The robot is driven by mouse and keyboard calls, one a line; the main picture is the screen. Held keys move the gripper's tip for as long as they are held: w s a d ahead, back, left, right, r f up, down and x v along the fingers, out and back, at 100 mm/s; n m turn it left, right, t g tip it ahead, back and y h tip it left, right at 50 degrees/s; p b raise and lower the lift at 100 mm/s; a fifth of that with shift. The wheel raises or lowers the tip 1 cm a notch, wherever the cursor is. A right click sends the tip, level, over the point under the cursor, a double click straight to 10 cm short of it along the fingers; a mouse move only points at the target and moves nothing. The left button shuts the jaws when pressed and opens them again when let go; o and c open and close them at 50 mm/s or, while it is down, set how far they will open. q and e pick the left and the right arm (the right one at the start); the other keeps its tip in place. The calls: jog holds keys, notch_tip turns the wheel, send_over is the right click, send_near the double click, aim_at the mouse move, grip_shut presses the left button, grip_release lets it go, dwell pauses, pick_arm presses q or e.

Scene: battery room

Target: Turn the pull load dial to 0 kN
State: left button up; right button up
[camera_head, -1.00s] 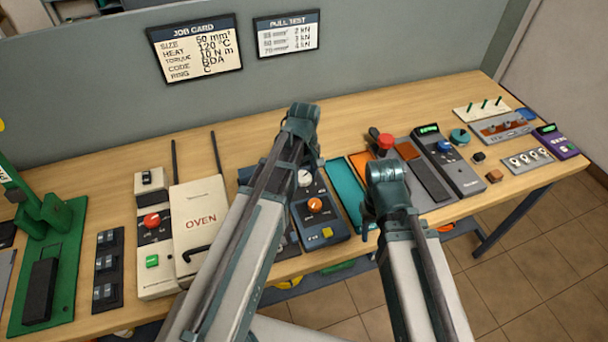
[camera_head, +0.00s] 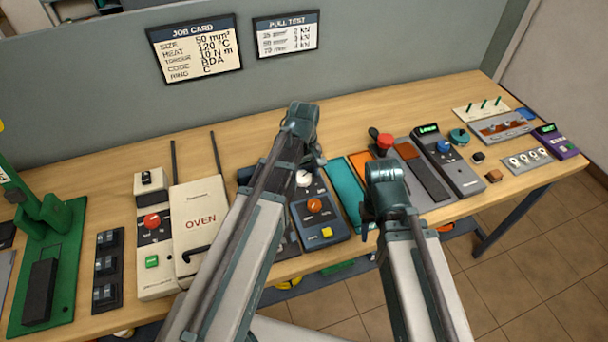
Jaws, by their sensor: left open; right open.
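A dark blue unit (camera_head: 336,243) stands on the bench in the middle. It has a white dial (camera_head: 304,179), an orange knob (camera_head: 314,205) and a yellow button (camera_head: 327,232). Its labels are too small to read, so I cannot tell for certain which one is the pull load dial or its setting. My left gripper (camera_head: 317,160) is small and partly hidden behind its own arm, open just above and behind the white dial. I cannot tell whether it touches the dial. The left arm hides the unit's left part. My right arm ends over the teal mat; its gripper is hidden.
The oven (camera_head: 200,225) and its control box (camera_head: 152,255) stand left of my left arm. A teal mat (camera_head: 345,188) and a grey unit with a blue knob (camera_head: 460,172) lie to the right. A pull test card (camera_head: 287,35) hangs on the partition.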

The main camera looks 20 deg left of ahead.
aim_at(304, 178)
pick_arm(q)
notch_tip(304, 178, up, 14)
jog(key=p, duration=1.4)
pick_arm(e)
notch_tip(304, 178, up, 14)
pick_arm(q)
jog(key=shift+f, duration=0.15)
pick_arm(e)
jog(key=shift+f, duration=0.2)
